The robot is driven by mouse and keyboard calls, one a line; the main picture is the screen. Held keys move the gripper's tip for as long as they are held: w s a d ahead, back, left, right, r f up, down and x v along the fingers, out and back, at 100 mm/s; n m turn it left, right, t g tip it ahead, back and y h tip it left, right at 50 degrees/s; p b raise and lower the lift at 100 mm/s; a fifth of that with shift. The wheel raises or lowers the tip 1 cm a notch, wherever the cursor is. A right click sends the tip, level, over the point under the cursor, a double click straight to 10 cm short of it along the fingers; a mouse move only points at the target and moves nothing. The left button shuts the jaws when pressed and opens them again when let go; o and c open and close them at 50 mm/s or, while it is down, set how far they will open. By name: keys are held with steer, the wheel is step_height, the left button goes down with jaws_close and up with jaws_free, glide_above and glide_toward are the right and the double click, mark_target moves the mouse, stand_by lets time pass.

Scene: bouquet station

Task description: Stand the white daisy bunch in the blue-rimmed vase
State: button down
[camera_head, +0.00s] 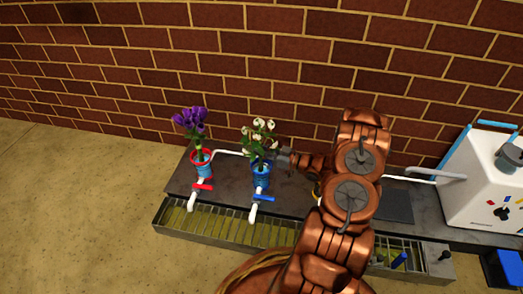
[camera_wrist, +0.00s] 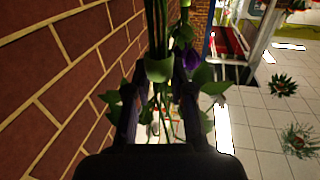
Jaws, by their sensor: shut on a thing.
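The white daisy bunch (camera_head: 260,138), with pale heads and green leaves, is upright over the blue-rimmed vase (camera_head: 260,174). Its leaves overlap the vase rim. The lower stem ends are hidden, so I cannot tell how deep they sit. My gripper (camera_head: 284,157) reaches in from the right at the height of the leaves, just above the rim. In the wrist view my gripper (camera_wrist: 158,108) has its dark fingers on either side of the green stems (camera_wrist: 157,45), shut on the bunch.
A red-rimmed vase (camera_head: 202,164) with purple flowers (camera_head: 190,120) stands to the left. Red (camera_head: 203,187) and blue (camera_head: 263,198) tap handles are in front of the vases, above a slatted trough (camera_head: 225,222). A brick wall (camera_head: 230,60) is close behind. A white machine (camera_head: 490,180) stands at right.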

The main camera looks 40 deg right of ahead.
steer(key=shift+f, duration=0.55)
stand_by(0.7)
steer(key=c, duration=0.9)
jaws_free()
steer(key=shift+c, duration=0.2)
steer(key=v, duration=1.2)
